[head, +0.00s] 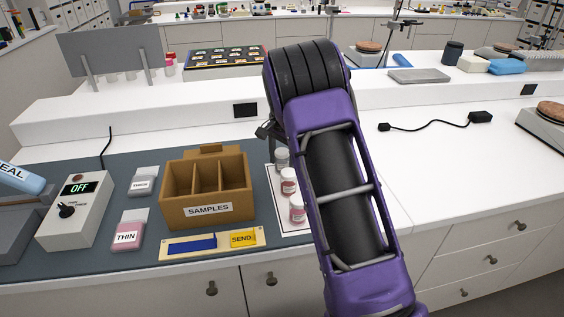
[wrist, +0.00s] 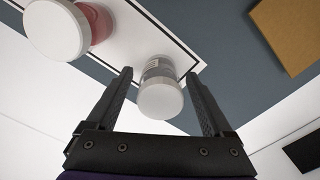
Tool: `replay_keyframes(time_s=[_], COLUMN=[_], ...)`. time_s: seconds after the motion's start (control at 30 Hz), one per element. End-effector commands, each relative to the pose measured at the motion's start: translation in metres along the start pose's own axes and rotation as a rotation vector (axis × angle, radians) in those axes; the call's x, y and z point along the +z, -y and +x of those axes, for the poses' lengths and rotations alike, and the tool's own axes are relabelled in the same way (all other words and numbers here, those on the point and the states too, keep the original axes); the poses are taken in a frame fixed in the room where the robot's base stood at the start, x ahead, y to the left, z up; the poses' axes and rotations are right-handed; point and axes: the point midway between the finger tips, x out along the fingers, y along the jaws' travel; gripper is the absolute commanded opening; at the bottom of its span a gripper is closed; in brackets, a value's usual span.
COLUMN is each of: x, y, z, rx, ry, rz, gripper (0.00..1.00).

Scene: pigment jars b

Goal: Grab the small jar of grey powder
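The small jar of grey powder (head: 282,158) stands at the back of a row of jars on a white, dark-bordered sheet, partly beside my arm in the head view. In the wrist view the grey jar (wrist: 160,72) shows its white lid and a label, and it appears between my two fingers with a gap on each side. My gripper (wrist: 158,73) is open and empty. In the head view my gripper (head: 268,131) is mostly hidden behind my arm, with a dark finger showing near the grey jar.
Two jars of reddish powder (head: 288,181) (head: 296,208) stand in front of the grey one; one shows close by in the wrist view (wrist: 97,22). A brown SAMPLES box (head: 208,210) stands to the left. A raised white ledge (head: 210,110) runs behind. The right counter is largely clear.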

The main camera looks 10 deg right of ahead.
Motion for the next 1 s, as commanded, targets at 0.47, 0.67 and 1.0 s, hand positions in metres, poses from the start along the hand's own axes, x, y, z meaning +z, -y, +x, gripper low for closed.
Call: replay_keyframes(time_s=[0.47, 0.67, 1.0], x=[0.000, 0.000, -0.001], y=[0.000, 0.000, 0.001], z=[-0.001, -0.001, -0.052], rx=[0.000, -0.001, -0.004], ry=[0.000, -0.001, -0.002], rz=[0.000, 0.000, 0.001], gripper=[0.00, 0.00, 0.00])
